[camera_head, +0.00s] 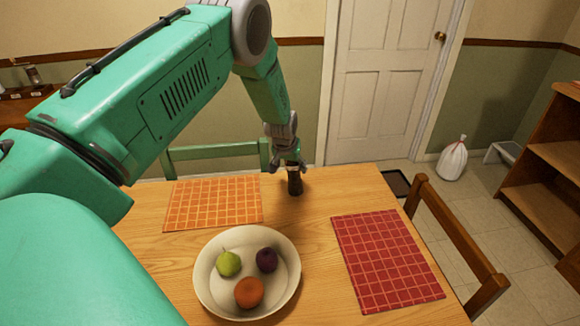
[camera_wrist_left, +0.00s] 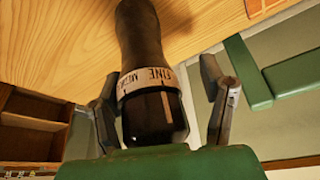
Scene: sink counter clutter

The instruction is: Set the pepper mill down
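The dark pepper mill (camera_head: 295,184) stands upright at the far edge of the wooden table, right of the orange placemat. In the left wrist view the mill (camera_wrist_left: 150,85) shows a pale lettered band, with its far end against the wood. My left gripper (camera_head: 289,163) is above and around the mill's upper part, pointing down. In the left wrist view its fingers (camera_wrist_left: 165,105) are spread on either side of the mill. A gap shows on the right side; the left finger is close to the mill, and contact there is unclear. My right gripper is not in view.
A white bowl (camera_head: 208,286) with a green pear, a dark plum and an orange is nearer on the table (camera_head: 320,290). An orange placemat (camera_head: 212,203) lies left and a red placemat (camera_head: 386,260) right. Chairs stand at the far (camera_head: 215,150) and right (camera_head: 455,235) sides.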

